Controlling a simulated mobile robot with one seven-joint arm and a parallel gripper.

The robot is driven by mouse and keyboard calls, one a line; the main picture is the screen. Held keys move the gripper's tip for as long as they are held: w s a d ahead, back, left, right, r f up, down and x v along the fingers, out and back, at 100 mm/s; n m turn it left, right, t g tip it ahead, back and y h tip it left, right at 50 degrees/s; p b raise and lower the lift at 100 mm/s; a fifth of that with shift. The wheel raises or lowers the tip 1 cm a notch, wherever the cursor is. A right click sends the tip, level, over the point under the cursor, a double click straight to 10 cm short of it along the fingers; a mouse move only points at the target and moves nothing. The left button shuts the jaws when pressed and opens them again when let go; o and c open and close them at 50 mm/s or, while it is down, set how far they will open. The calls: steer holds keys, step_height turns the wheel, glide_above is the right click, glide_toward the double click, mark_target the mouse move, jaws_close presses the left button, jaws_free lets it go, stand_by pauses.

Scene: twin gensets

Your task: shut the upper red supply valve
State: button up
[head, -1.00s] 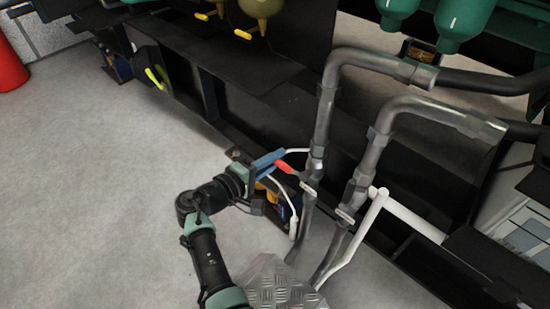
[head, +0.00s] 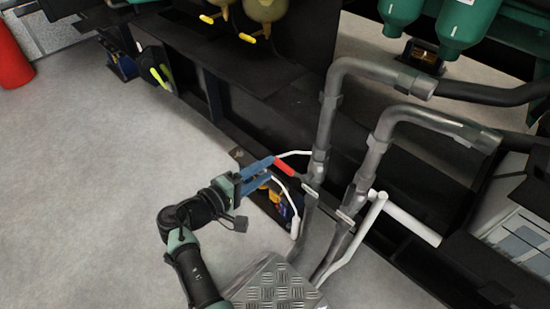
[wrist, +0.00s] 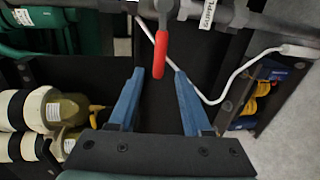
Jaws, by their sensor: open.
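The red valve lever (head: 284,166) is on the left one of two grey metal pipes (head: 322,140) in the head view. In the wrist view the red lever (wrist: 160,52) hangs from a pipe fitting at the top, its free end in the gap between my fingertips. My gripper (head: 275,169) has blue fingers and is open, just left of the lever in the head view. In the wrist view my gripper (wrist: 160,72) has one finger on each side of the lever's end, with no contact visible. I cannot tell how deep the lever sits between them.
Thin white hoses (head: 287,187) curve close by the fingers. A black frame (head: 240,125) runs behind. A tread-plate step (head: 275,285) is below. Open grey floor (head: 110,180) lies to the left.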

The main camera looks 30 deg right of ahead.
steer(key=p+v, duration=0.2)
steer(key=v, duration=0.6)
